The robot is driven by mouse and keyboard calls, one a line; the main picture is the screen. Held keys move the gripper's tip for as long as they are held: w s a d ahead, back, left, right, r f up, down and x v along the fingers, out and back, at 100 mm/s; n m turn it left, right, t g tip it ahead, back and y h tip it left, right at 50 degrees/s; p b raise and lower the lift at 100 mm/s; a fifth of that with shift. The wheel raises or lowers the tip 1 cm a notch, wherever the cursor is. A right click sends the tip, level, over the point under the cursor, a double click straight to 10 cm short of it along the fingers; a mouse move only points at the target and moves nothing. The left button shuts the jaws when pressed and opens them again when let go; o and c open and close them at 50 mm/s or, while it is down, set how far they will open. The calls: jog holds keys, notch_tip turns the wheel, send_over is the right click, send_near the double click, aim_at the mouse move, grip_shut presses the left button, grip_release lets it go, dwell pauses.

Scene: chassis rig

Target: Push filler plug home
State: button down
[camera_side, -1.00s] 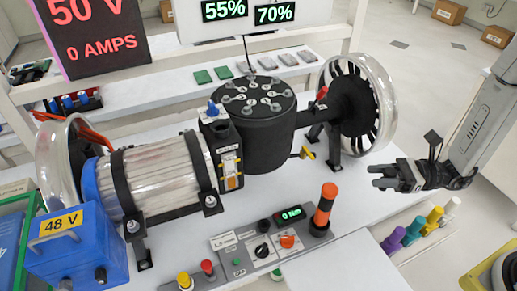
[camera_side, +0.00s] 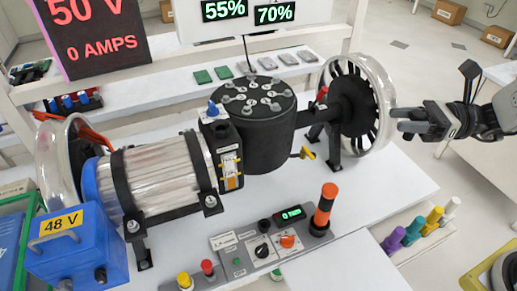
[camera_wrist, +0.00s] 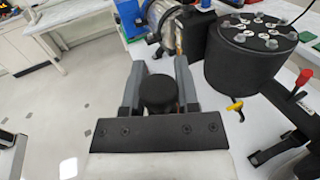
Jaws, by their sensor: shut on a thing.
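My gripper (camera_side: 403,119) is at the right in the side view, level and pointing left, beside the right wheel. In the wrist view my gripper (camera_wrist: 158,66) has its two grey fingers on either side of a black round-topped piece (camera_wrist: 158,91), and it is shut on this piece. I cannot tell from its shape whether this is the filler plug. The black drum (camera_side: 268,135) with several bolts on its top stands at the centre, well left of my gripper. It also shows at the upper right in the wrist view (camera_wrist: 245,75). No filler hole can be made out.
A clear-rimmed wheel (camera_side: 383,85) stands close left of my gripper. A yellow-handled tap (camera_side: 304,153) sticks out low on the drum. A red-handled lever (camera_wrist: 303,80) is right of it. The right table corner is bare.

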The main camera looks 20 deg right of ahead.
notch_tip(320, 180, up, 7)
jog(key=w+a+r, duration=0.1)
jog(key=w+a, duration=1.2)
jog(key=w, duration=0.2)
jog(key=s+a+x, duration=0.1)
jog(key=s+x, duration=0.1)
jog(key=x, duration=1.6)
jog(key=f, duration=0.4)
jog(key=d+f, duration=0.1)
jog(key=shift+w+f, duration=0.1)
jog(key=shift+f, duration=0.3)
jog(key=shift+f+t, duration=0.1)
jog(key=shift+t, duration=0.2)
jog(key=shift+f, duration=2.1)
jog(key=shift+f, duration=1.5)
